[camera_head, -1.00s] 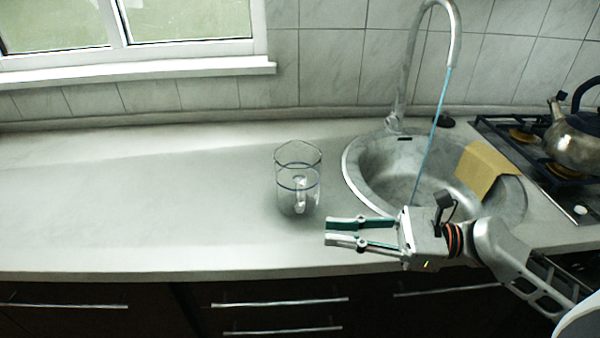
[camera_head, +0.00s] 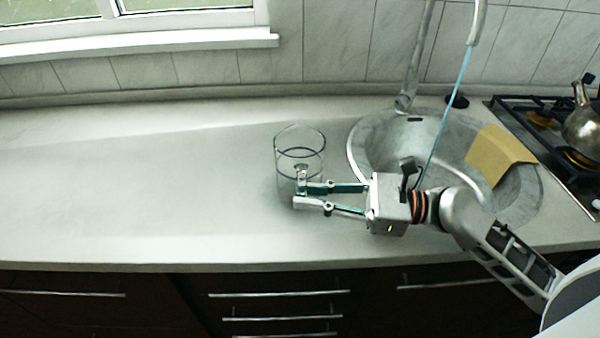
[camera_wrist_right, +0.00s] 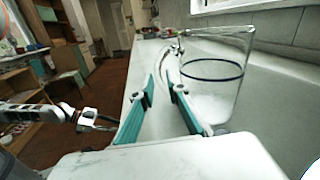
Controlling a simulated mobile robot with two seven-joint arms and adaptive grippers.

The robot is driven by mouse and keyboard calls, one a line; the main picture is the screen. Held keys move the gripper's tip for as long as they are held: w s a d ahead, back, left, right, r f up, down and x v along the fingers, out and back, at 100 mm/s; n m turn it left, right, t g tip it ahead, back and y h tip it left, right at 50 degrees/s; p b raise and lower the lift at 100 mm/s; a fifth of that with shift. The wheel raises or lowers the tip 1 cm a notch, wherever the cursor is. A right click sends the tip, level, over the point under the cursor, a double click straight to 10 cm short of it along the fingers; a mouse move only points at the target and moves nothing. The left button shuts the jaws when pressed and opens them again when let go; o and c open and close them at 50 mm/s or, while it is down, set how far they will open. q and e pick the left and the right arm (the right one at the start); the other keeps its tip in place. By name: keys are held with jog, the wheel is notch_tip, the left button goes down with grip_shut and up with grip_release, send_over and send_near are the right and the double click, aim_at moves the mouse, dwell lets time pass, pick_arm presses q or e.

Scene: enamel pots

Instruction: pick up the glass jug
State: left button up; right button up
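The clear glass jug (camera_head: 300,142) with a dark blue band stands upright on the grey counter, left of the sink. It also shows in the right wrist view (camera_wrist_right: 215,72), its handle (camera_wrist_right: 165,62) on the left side of its body. My right gripper (camera_head: 298,196) is open at the front of the jug. In the right wrist view its two teal fingers (camera_wrist_right: 161,92) are apart, with the handle at the gap between their tips; contact is unclear. The fingers partly hide the jug's lower part in the head view. My left gripper (camera_wrist_right: 92,120) shows small in the wrist view.
A round metal sink (camera_head: 372,150) with a tan cloth or board (camera_head: 497,155) lies to the right. A faucet (camera_head: 415,60) rises behind it. A kettle (camera_head: 583,130) stands on the gas hob at far right. The counter left of the jug is clear.

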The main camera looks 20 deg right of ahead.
jog(key=shift+x, duration=0.9)
jog(key=shift+c, duration=0.3)
grip_shut()
jog(key=shift+r, duration=0.1)
